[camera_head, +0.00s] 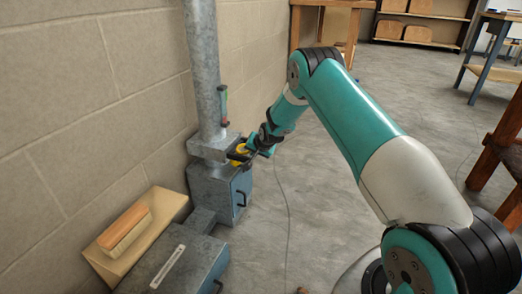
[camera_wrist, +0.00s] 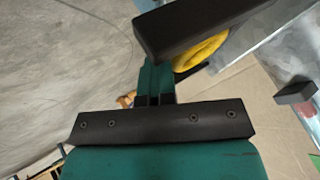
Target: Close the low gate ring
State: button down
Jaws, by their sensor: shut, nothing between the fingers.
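The low gate ring (camera_head: 240,152) is yellow and sits at the front of the grey metal box under the vertical duct, low by the wall. In the wrist view part of the yellow ring (camera_wrist: 200,52) shows curved behind a dark bar. My gripper (camera_head: 264,146) is right beside the ring, on its right, with its tip close to it. The gripper is shut with nothing seen held. I cannot tell whether it touches the ring. The far side of the ring and how far the gate stands open are hidden.
A vertical grey duct (camera_head: 206,70) rises along the block wall and carries a red and green handle (camera_head: 223,105). A blue door (camera_head: 241,191) is on the box below. A sanding block (camera_head: 125,228) lies on a board at left. The concrete floor (camera_head: 320,215) is mostly clear.

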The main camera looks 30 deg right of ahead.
jog(key=s+d+r+p, duration=0.1)
jog(key=s+r+p, duration=0.4)
jog(key=s+r, duration=0.2)
jog(key=shift+s+d, duration=0.4)
jog(key=shift+s, duration=0.9)
jog(key=s+a+r+n+g+y, duration=0.2)
jog(key=s+a+r+n, duration=0.2)
jog(key=s+a+r, duration=0.5)
jog(key=s+a+r+n+g+y, duration=0.2)
jog(key=s+a+r+n, duration=0.2)
jog(key=a+r, duration=0.8)
jog(key=s+a+r+n+g, duration=0.1)
jog(key=s+a+r+n, duration=0.15)
jog(key=s, duration=0.55)
jog(key=s+a+r+n+g, duration=0.1)
jog(key=s+a+n+g, duration=0.15)
jog(key=s, duration=0.55)
jog(key=s+a+r+n, duration=0.2)
jog(key=s+a+n, duration=0.1)
jog(key=s, duration=0.5)
notch_tip(320, 180, up, 38)
jog(key=p, duration=3.8)
jog(key=shift+s+r+y, duration=0.15)
jog(key=shift+s+y, duration=0.05)
jog(key=shift+y, duration=0.2)
